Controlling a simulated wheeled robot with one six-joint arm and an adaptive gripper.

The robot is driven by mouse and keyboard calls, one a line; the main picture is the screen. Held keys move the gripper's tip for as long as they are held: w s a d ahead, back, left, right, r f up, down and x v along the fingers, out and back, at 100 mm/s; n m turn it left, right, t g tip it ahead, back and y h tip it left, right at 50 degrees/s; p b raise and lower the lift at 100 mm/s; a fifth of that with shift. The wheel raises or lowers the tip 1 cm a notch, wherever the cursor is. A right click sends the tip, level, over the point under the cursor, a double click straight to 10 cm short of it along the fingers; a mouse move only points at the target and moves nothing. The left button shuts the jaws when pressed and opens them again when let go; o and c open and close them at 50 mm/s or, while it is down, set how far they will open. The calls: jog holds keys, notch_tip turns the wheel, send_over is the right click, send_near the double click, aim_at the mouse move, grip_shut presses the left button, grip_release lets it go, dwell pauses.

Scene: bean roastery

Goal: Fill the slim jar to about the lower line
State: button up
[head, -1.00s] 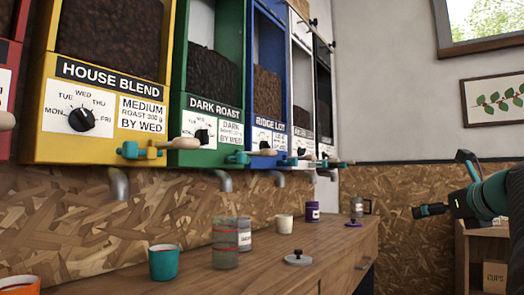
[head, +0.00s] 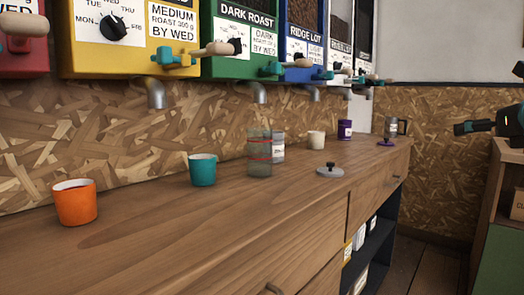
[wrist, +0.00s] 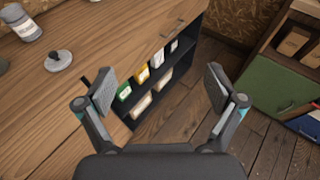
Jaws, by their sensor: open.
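A slim clear jar (head: 259,155) with two red lines around it stands upright on the wooden counter in the head view. It looks empty. A labelled grey jar (head: 279,148) stands just behind it, partly hidden. A grey lid with a knob (head: 330,171) lies to its right. The lid also shows in the wrist view (wrist: 59,61), near a labelled jar (wrist: 20,24) at the top left corner. My gripper (wrist: 160,86) is open and empty, above the counter's front edge and floor, well away from the slim jar.
Bean dispensers with metal spouts (head: 156,94) and teal valves hang above the counter (head: 190,225). An orange cup (head: 76,203), a teal cup (head: 203,170), a cream cup (head: 316,140) and a purple tin (head: 345,130) stand on it. A green cabinet (wrist: 270,84) stands at right.

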jog(key=c, duration=0.8)
jog(key=shift+w+a+f+n+y, duration=0.15)
jog(key=shift+w+a+f+y, duration=0.1)
jog(key=shift+w+a, duration=0.25)
jog(key=shift+w+a+f+n+y, duration=0.15)
jog(key=shift+w+a+f+y, duration=0.15)
jog(key=shift+w, duration=0.3)
grip_shut()
jog(key=w+a+r+n+t+y, duration=0.1)
jog(key=w+a+r+n+y, duration=0.15)
jog(key=w+a+n, duration=0.3)
jog(key=w+a+r+n+y, duration=0.2)
jog(key=w+a+n+y, duration=0.2)
jog(key=w+a, duration=0.25)
jog(key=s+a+r+m+y, duration=0.1)
jog(key=a+r+m+y, duration=0.3)
jog(key=m, duration=1.4)
jog(key=s+a+r+m+y, duration=0.1)
jog(key=a+r+m+y, duration=0.4)
jog(key=m, duration=1.3)
notch_tip(320, 180, up, 4)
jog(key=shift+a+r+b, duration=0.25)
jog(key=shift+a+b, duration=0.2)
jog(key=shift+a, duration=0.5)
